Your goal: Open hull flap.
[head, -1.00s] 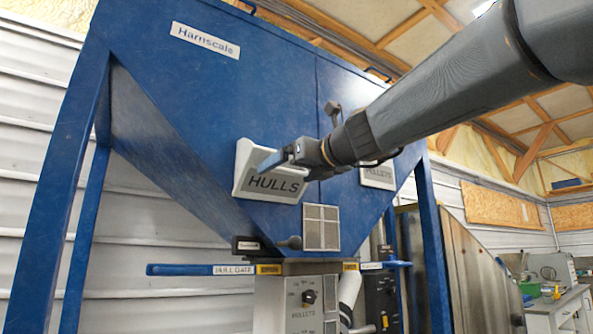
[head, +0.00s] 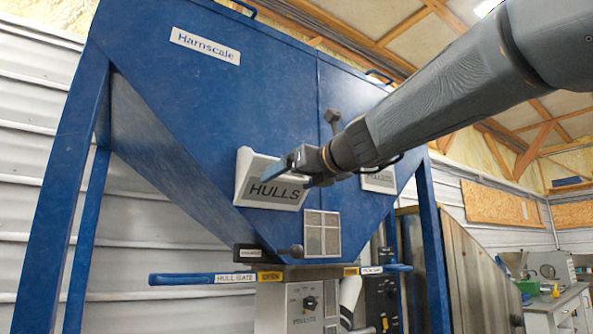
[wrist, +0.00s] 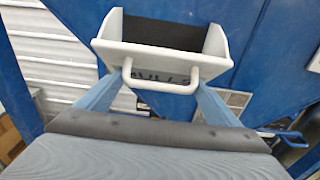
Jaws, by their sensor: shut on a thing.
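The hull flap (head: 272,193) is a pale grey tray-shaped flap marked HULLS on the front of the blue hopper (head: 255,105). In the wrist view the flap (wrist: 118,52) is tilted outward at its top, with side cheeks and a dark opening (wrist: 163,32) behind its upper edge. A pale bar handle (wrist: 160,88) stands out from its face. My gripper (head: 285,165) is at the flap's face and shut on the handle. Its blue fingers show on both sides in the wrist view; their tips are hidden behind the handle and flap.
A second flap (head: 378,181), partly hidden by my arm, is to the right. Below are a mesh panel (head: 321,234), the blue hull gate lever (head: 188,279) and a control box (head: 300,303). Blue hopper legs (head: 62,180) stand at the sides.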

